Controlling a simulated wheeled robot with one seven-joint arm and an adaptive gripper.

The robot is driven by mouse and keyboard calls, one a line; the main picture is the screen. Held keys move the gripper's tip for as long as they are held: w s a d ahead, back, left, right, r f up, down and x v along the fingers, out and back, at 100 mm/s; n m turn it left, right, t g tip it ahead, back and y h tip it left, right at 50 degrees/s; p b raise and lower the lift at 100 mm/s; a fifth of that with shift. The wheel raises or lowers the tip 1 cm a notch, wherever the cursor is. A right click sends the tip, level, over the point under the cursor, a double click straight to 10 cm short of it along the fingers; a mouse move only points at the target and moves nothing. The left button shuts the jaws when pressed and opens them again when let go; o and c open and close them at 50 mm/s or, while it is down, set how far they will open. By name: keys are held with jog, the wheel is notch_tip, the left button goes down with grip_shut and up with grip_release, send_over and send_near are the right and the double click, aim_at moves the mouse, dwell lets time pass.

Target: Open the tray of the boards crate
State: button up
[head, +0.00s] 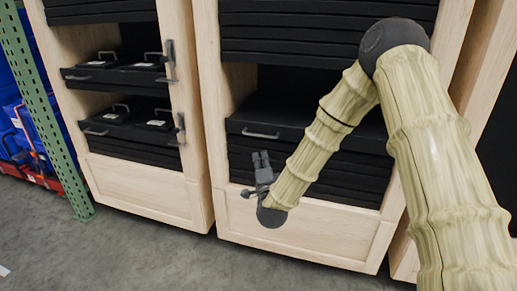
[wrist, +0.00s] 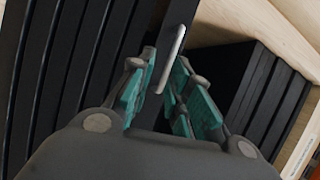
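A black tray with a light bar handle (head: 260,133) sits in the middle wooden cabinet, above a stack of black panels. I see no label that tells which one is the boards crate. My gripper (head: 261,156) is just below this handle in the head view, fingers pointing up. In the wrist view, the teal finger pads of my gripper (wrist: 160,85) are spread apart. The handle (wrist: 172,58) shows between and beyond them, its near end between the fingertips. I see no grip on it. The tray's inside is mostly dark.
The left cabinet holds two black trays (head: 115,75) with handles and wire-handled items, and has latches (head: 170,62) on its right post. A green perforated post (head: 45,110) and blue bins (head: 18,125) stand far left. Grey floor (head: 140,250) in front is clear.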

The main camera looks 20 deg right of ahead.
aim_at(259, 135)
jog(key=shift+m+t+h, duration=0.3)
jog(key=shift+m+h, duration=0.1)
jog(key=shift+m, duration=0.2)
jog(key=x, duration=0.4)
jog(key=r+x, duration=0.1)
jog(key=x, duration=0.3)
jog(key=b+x, duration=0.1)
jog(key=x, duration=0.3)
jog(key=shift+s+d+r, duration=0.2)
jog(key=shift+r, duration=0.2)
jog(key=shift+c, duration=0.3)
grip_shut()
